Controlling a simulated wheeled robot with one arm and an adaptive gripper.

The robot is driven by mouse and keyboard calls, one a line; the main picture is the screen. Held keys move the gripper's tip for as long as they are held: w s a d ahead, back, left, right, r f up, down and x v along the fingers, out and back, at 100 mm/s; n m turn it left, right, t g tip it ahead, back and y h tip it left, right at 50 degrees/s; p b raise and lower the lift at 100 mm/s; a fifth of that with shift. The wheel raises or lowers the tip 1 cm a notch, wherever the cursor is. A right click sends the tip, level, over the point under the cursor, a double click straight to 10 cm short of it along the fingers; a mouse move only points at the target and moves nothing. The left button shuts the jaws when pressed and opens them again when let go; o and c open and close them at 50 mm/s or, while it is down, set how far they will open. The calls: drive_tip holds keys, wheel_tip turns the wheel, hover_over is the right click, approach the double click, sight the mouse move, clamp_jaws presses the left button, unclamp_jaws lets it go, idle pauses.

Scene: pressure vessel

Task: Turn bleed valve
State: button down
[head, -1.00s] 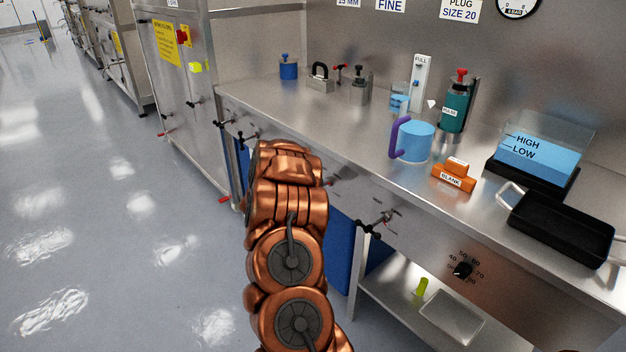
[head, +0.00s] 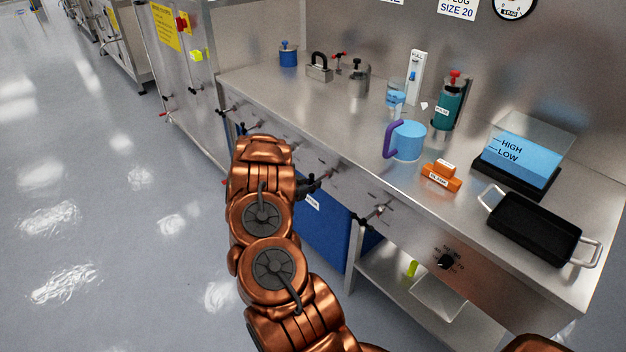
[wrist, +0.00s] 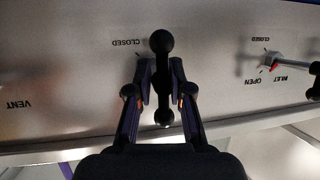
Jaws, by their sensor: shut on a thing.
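In the wrist view, a black valve handle (wrist: 161,42) with round ball ends stands out from the steel front panel (wrist: 60,70). Its bar lies nearly vertical in the picture. My gripper (wrist: 160,80) is shut on this handle, one finger on each side of the bar. An upside-down CLOSED label is left of the handle, and a VENT label is farther left. No label reading BLEED is legible. In the head view, my gripper (head: 311,186) is a small dark shape beside my copper arm at the bench front; the handle is mostly hidden there.
Another valve (wrist: 285,62), marked INLET with OPEN and CLOSED, is to the right; it may be the front valve (head: 378,211) in the head view. The bench top carries a blue mug (head: 408,141), orange block (head: 441,176) and black tray (head: 535,228). Floor at left is clear.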

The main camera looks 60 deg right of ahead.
drive_tip(key=shift+w+r, duration=0.15)
drive_tip(key=shift+w, duration=0.3)
drive_tip(key=c, duration=1.3)
unclamp_jaws()
drive_tip(key=shift+a, duration=0.1)
drive_tip(key=shift+o, duration=0.6)
drive_tip(key=shift+s, duration=0.2)
drive_tip(key=v, duration=1.2)
